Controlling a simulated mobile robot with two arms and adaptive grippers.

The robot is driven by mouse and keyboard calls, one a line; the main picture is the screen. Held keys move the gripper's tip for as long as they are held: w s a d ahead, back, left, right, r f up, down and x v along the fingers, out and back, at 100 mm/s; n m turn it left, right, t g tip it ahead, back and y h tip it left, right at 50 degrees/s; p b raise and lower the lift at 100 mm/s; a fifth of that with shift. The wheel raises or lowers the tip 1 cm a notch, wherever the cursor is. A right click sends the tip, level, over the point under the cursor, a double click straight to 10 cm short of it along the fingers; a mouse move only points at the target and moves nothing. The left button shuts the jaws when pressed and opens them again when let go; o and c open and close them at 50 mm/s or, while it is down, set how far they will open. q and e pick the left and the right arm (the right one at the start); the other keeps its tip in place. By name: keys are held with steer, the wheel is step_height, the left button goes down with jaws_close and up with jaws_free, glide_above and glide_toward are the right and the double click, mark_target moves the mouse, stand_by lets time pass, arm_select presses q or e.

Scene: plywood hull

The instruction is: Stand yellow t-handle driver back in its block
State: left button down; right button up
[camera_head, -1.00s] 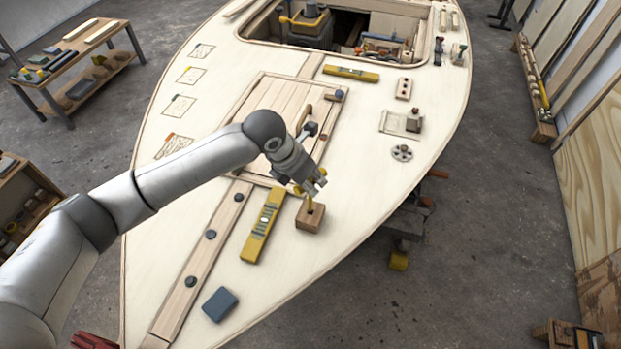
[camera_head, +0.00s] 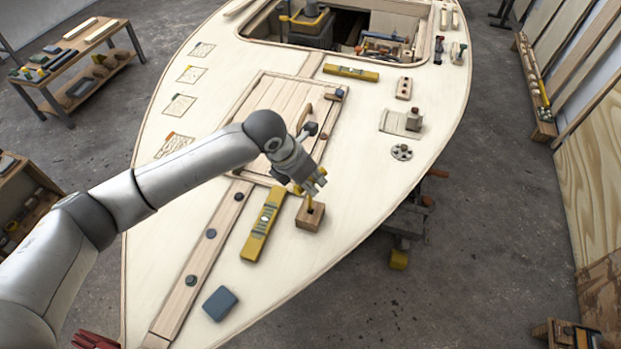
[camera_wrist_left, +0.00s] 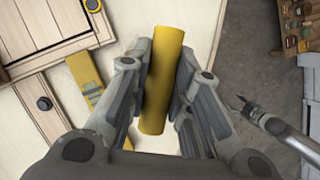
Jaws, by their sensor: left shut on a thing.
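The yellow t-handle driver (camera_wrist_left: 162,80) is between the fingers of my left gripper (camera_head: 314,184), which is shut on its yellow handle. In the head view only a little yellow shows at and below the fingertips. The wooden block (camera_head: 309,216) stands on the pale deck right under the gripper. The driver's lower part reaches down to the block's top in the head view; I cannot tell how deep it sits in the hole. In the left wrist view the handle hides the block.
A yellow spirit level (camera_head: 262,224) lies just left of the block. A blue-grey pad (camera_head: 220,303) lies nearer the bow. A round grey fitting (camera_head: 401,152) and a small wooden piece (camera_head: 403,88) lie farther right. The deck right of the block is clear up to its edge.

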arm_select(q)
steer(key=shift+f+b, duration=0.35)
steer(key=shift+f, duration=0.2)
steer(key=shift+f+b, duration=1.4)
steer(key=shift+f, duration=0.85)
steer(key=c, duration=1.2)
jaws_free()
steer(key=shift+c, duration=0.2)
steer(key=shift+r, duration=0.15)
steer(key=v, duration=1.1)
steer(key=shift+s+a+r, duration=0.1)
steer(key=shift+a+r, duration=0.1)
steer(key=shift+r, duration=0.15)
